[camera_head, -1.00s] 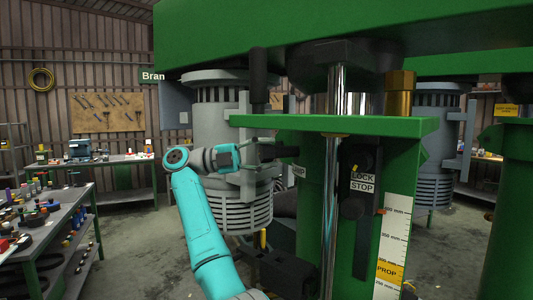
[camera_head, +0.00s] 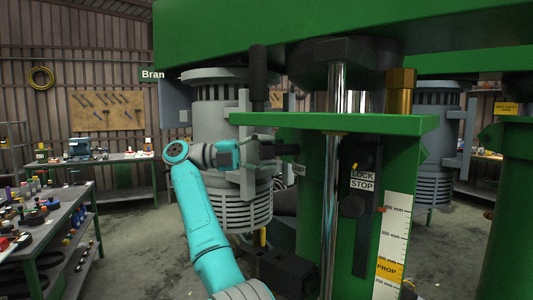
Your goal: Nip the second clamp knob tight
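The clamp knob appears as a small dark part (camera_head: 288,149) on the left side of the green column, just under the green plate (camera_head: 330,123). Which of the clamp knobs it is, I cannot tell. My gripper (camera_head: 268,150) reaches in from the left at the end of the teal arm, with its grey and dark fingers pointing right at this dark part. The fingertips overlap the dark part in the picture. Contact, and whether the fingers are closed on it, are too small to make out.
A bright steel column (camera_head: 332,190) and a green column with a LOCK STOP label (camera_head: 362,181) and scale (camera_head: 393,240) stand to the right. A grey ribbed motor (camera_head: 215,105) is behind the arm. A cluttered bench (camera_head: 45,245) is at left, with open floor between.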

